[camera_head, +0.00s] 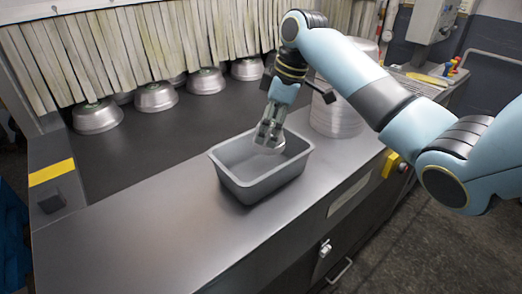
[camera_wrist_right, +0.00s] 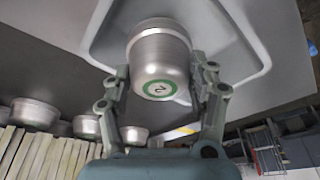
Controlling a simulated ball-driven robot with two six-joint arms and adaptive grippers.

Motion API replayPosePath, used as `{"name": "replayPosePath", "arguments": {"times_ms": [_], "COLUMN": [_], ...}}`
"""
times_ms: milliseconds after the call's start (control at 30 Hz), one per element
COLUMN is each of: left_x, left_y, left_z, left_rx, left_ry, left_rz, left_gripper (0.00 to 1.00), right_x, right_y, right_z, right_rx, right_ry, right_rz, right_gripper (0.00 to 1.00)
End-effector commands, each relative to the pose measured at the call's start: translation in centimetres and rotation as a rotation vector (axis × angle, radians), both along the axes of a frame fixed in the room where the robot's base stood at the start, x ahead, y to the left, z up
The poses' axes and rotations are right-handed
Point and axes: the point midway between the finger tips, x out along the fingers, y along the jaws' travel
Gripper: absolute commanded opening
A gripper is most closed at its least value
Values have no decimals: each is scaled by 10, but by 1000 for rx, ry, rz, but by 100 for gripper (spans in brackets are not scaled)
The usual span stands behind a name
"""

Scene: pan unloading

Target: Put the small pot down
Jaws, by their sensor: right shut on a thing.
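The small pot (camera_wrist_right: 160,56) is a shiny metal pot with a green ring and a number on its base. My right gripper (camera_wrist_right: 162,75) is shut on it, one finger on each side. In the head view the right gripper (camera_head: 269,134) points down over the grey bin (camera_head: 262,188), its fingertips at the bin's opening. I cannot tell whether the pot touches the bin's floor. My left gripper is not in view.
The bin stands on a metal counter (camera_head: 140,235). Several upturned metal pots (camera_head: 154,97) line the back under a strip curtain (camera_head: 120,45). A stack of round metal pans (camera_head: 338,118) stands right of the bin, close to my arm. The counter left of the bin is clear.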

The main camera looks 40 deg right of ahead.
Motion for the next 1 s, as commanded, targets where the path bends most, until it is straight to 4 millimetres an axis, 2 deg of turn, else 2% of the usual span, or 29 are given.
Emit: {"name": "replayPosePath", "arguments": {"times_ms": [100,200,300,433,600,900,933,1000], "left_x": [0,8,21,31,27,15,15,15], "left_y": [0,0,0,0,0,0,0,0], "left_z": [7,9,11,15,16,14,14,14], "left_rx": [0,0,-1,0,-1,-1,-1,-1], "left_ry": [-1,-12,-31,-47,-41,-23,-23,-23], "left_rz": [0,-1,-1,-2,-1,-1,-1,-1], "left_gripper": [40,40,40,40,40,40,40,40], "right_x": [-9,-13,-14,-15,-14,-14,-14,-14], "right_y": [20,29,30,31,30,30,30,30], "right_z": [-11,-17,-24,-45,-60,-62,-62,-62], "right_rx": [3,1,0,2,-1,0,0,0], "right_ry": [1,0,0,3,1,-1,-1,-1], "right_rz": [1,0,-1,-2,-1,-1,-1,-1], "right_gripper": [28,28,28,28,28,28,63,72]}}
